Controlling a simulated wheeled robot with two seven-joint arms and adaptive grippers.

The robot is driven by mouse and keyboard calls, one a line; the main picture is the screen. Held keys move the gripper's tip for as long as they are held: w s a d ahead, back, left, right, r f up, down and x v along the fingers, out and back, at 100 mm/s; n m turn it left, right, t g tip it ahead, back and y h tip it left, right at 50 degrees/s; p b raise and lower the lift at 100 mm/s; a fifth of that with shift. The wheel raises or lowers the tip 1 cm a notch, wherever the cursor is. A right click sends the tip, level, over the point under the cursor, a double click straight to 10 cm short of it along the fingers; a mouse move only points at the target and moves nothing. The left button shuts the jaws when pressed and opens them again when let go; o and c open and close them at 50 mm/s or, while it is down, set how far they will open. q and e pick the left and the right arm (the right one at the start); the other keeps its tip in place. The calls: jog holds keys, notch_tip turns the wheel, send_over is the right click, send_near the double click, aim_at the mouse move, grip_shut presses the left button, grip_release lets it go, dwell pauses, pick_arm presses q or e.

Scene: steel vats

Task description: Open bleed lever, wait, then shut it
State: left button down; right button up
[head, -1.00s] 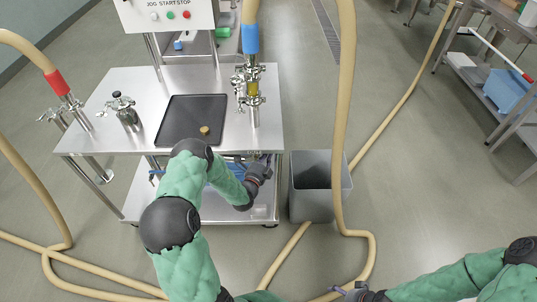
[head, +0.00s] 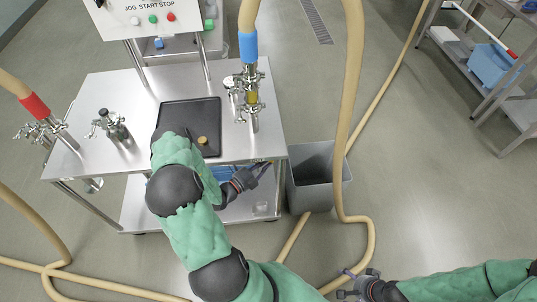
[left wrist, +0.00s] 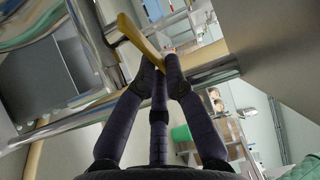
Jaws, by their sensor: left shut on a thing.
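My left gripper (head: 262,170) is at the front edge of the steel cart, near its right corner. In the left wrist view its fingers (left wrist: 158,72) are closed on a yellow lever (left wrist: 136,40), which rises up and left from between them. The lever's pivot is not clear to me. In the head view only a small yellowish bit shows by the fingertips. My right gripper (head: 346,284) hangs low over the floor at the bottom, empty, with its fingers apart.
The cart top (head: 100,88) holds a black tray (head: 190,112), a small steel vessel (head: 115,128) and a pipe assembly (head: 252,98). A grey bin (head: 318,178) stands right of the cart. Beige hoses (head: 345,120) run across the floor. A shelf stands at the far right.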

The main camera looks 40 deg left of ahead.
pick_arm(q)
jog(key=shift+s+a+f+m+g+h, duration=0.1)
jog(key=shift+s+m+g+h, duration=0.2)
jog(key=shift+m+h, duration=0.6)
jog(key=shift+s+m+g+h, duration=0.2)
jog(key=shift+s+m+h, duration=0.25)
jog(key=shift+h, duration=0.75)
jog(key=c, duration=1.6)
grip_release()
jog(key=v, duration=1.2)
jog(key=shift+w+a, duration=0.1)
jog(key=shift+a, duration=0.05)
